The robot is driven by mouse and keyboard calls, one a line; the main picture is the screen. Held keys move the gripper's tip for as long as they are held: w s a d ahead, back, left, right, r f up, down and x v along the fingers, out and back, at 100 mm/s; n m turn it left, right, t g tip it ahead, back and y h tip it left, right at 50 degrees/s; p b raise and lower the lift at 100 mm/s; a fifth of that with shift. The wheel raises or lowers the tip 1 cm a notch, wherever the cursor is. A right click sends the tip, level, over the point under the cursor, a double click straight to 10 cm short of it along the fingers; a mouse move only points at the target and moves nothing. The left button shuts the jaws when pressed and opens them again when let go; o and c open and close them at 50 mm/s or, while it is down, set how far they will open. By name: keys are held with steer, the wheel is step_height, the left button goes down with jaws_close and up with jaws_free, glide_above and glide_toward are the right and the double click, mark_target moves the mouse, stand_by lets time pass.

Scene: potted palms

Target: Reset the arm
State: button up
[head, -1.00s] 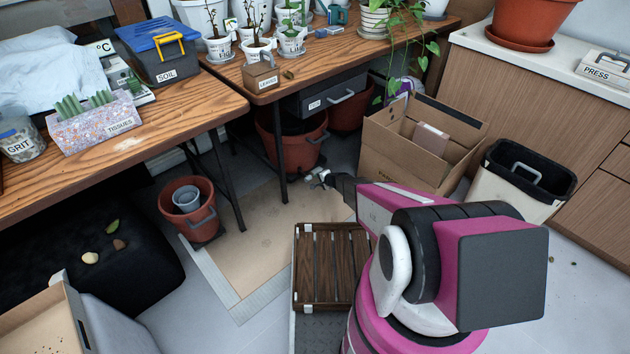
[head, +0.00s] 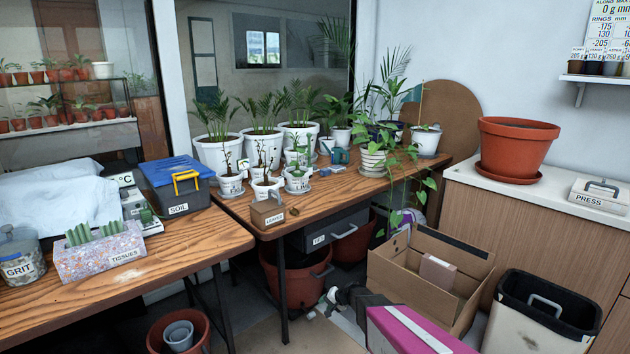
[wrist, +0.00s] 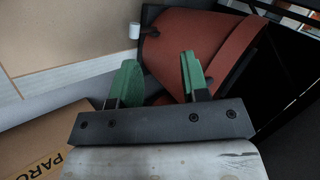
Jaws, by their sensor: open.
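My gripper (wrist: 158,78) shows in the wrist view with its two green-padded fingers apart and nothing between them. Beyond the fingers are a terracotta pot (wrist: 210,45) lying in view and the grey floor. In the head view my gripper (head: 325,303) is small and low, in front of the large terracotta pot (head: 290,280) under the table and left of the open cardboard box (head: 390,262). My magenta arm shows at the bottom edge, and most of it is out of the picture.
A black-rimmed bin (head: 520,325) stands right of the cardboard box. A counter (head: 480,200) with a big pot (head: 515,145) is at the right. A drawer (head: 340,232) hangs under the table.

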steer(key=s+d+r+n+g+h, duration=0.2)
steer(key=s+d+r+h, duration=0.2)
steer(key=s+d+r, duration=0.3)
steer(key=s+d+r+n+g+h, duration=0.2)
steer(key=s+d+r, duration=0.4)
steer(key=s+r, duration=1)
steer(key=shift+s+d+r+g+h, duration=0.3)
steer(key=shift+s+d+g+h, duration=0.1)
steer(key=shift+s+h, duration=0.45)
